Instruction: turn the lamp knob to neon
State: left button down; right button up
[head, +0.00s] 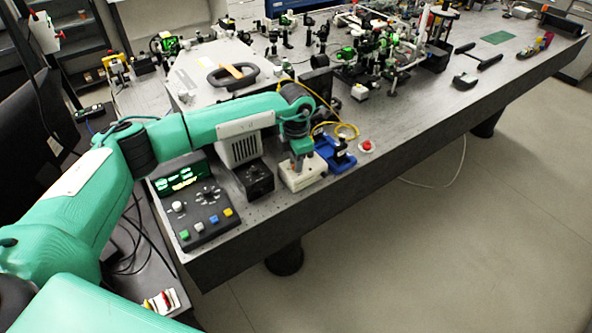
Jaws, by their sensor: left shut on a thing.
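My left arm reaches in from the left over the bench, and its gripper (297,164) points down onto the top of a small cream box (311,180) near the bench's front edge. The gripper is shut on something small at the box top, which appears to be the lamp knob. The jaws hide the knob, so its pointer and any lamp labels cannot be read. My right gripper is not in view.
Left of the box are a black unit (254,181) and a control panel (205,211) with a green display and coloured buttons. A blue holder (335,153) and a red button (366,146) stand close on the right.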

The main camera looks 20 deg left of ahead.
pick_arm(q)
jog(key=m+b, duration=0.3)
jog(key=shift+f+b, duration=0.15)
jog(key=shift+b, duration=0.2)
jog(key=shift+r+m+b, duration=0.2)
jog(key=shift+m+b, duration=0.7)
jog(key=shift+w, duration=0.1)
jog(key=c, duration=1.3)
grip_release()
